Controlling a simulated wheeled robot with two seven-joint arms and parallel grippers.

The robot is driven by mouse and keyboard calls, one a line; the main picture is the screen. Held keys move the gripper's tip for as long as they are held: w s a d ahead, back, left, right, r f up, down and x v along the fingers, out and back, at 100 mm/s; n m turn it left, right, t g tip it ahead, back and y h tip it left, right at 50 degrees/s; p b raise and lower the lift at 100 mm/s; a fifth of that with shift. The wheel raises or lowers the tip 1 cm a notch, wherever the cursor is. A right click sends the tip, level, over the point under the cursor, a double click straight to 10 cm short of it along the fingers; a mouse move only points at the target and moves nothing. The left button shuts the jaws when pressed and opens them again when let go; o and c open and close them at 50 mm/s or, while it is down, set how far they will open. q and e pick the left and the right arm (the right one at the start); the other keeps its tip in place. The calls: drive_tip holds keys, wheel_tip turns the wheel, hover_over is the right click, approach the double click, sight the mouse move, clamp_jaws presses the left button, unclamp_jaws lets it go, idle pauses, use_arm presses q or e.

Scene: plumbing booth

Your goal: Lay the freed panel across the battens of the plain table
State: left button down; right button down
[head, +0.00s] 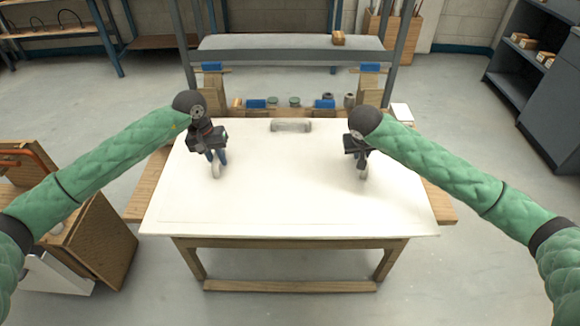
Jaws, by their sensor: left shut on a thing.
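The large white panel (290,200) lies flat over a wooden table (290,243) in the middle of the head view, covering most of its top. Wooden strips of the table stick out past the panel at the left (133,208) and right (447,206). I cannot tell whether the panel rests on the battens, which it hides. My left gripper (216,164) points down over the panel's left half, shut on a pale upright grip of the panel. My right gripper (361,166) points down over the right half at a similar pale piece; its jaws are too small to read.
A grey bar-like piece (291,125) is at the panel's far edge. A wooden cabinet (100,238) stands close at left, shelves (540,70) at right. Floor at front right is clear.

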use_arm(q)
drive_tip(key=shift+a+r, duration=0.1)
drive_tip(key=shift+r, duration=0.05)
use_arm(e)
drive_tip(key=shift+w+d+r, duration=0.1)
drive_tip(key=shift+r, duration=0.1)
